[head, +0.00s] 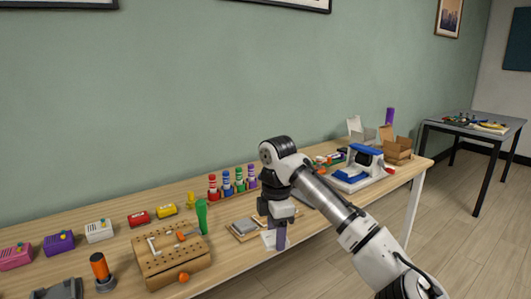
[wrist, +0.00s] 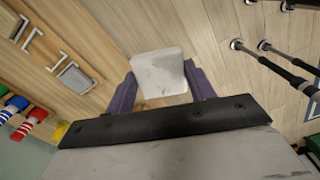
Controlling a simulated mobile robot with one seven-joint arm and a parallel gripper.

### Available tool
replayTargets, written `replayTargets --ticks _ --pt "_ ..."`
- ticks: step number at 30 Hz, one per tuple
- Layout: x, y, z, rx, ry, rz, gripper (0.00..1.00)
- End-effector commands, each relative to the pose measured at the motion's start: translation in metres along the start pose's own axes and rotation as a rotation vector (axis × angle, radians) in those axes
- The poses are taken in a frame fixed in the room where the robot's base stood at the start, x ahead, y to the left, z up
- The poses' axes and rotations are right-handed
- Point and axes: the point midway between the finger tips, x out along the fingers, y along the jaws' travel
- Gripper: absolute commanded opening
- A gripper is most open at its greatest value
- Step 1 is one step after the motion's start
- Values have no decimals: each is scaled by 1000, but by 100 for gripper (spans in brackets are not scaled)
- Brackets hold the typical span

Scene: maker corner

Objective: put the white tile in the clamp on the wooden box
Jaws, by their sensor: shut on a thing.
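The white tile (wrist: 158,70) is between the purple fingers of my gripper (wrist: 160,84) in the wrist view. My gripper is shut on the tile, with the tile's far end sticking out past the fingers. In the head view my gripper (head: 275,238) hangs near the table's front edge, and the tile (head: 267,240) shows pale beside a purple finger. The wooden box (head: 172,262), drilled with holes, stands to the left of my gripper, apart from it. The clamp (head: 165,241) appears to be the light and wooden parts on its top; its opening is too small to make out.
A wooden tray (head: 233,235) with a grey block lies between the box and my gripper. A green upright piece (head: 202,216) stands at the box's back right. Several coloured bottles (head: 226,185) stand behind.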

Motion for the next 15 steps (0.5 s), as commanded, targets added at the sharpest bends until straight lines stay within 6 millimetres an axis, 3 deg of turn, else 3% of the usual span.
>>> replayTargets --ticks 3,15 --pt "47 10 8 158 9 -7 31" --pt "191 17 20 704 7 -9 31"
